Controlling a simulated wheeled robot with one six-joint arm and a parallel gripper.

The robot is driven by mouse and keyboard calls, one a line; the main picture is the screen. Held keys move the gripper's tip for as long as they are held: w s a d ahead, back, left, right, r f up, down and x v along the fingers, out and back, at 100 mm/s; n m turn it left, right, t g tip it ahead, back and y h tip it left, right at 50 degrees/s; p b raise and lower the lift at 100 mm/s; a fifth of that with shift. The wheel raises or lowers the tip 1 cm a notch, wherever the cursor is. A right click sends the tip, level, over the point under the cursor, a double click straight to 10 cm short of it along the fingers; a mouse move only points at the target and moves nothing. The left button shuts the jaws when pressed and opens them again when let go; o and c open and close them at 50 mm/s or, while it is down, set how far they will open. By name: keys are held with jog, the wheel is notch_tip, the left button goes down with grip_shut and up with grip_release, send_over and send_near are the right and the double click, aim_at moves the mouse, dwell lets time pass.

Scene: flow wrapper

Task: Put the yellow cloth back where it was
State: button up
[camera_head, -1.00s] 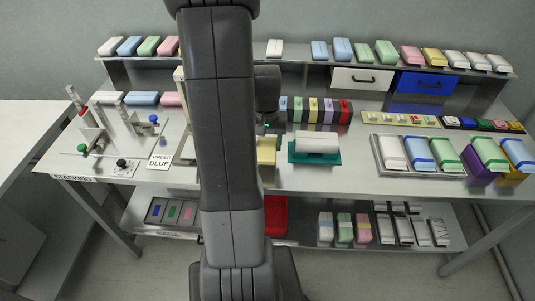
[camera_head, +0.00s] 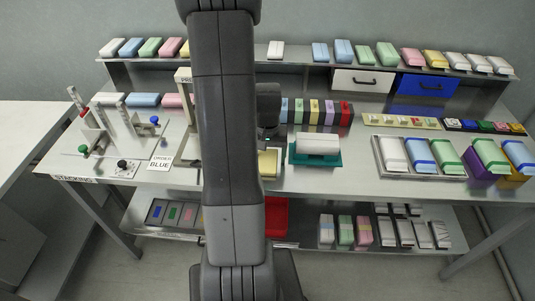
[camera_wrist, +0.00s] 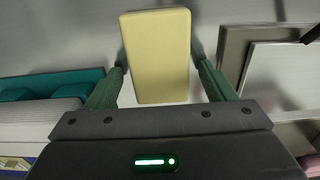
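The yellow cloth (camera_head: 269,163) looks like a flat block with rounded corners. In the head view it shows just right of my arm, over the front part of the table, partly hidden by the arm. In the wrist view the yellow cloth (camera_wrist: 157,55) lies lengthwise between the fingers of my gripper (camera_wrist: 159,55). A fingertip stands close against each long side, and the gripper appears shut on it. Whether its underside touches the table is not clear. The fingertips are hidden behind my arm in the head view.
A teal holder with a white block (camera_head: 316,146) stands right of the cloth. Further right is a metal tray (camera_head: 377,160) of coloured blocks. The "order blue" sign (camera_head: 160,162) and stacking fixture lie left. A red bin (camera_head: 277,217) is on the lower shelf. Bare table lies around the cloth.

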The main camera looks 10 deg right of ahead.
aim_at(268, 157)
notch_tip(268, 157, up, 12)
jog(key=shift+r+p, duration=0.15)
jog(key=shift+p, duration=0.15)
dwell(0.4)
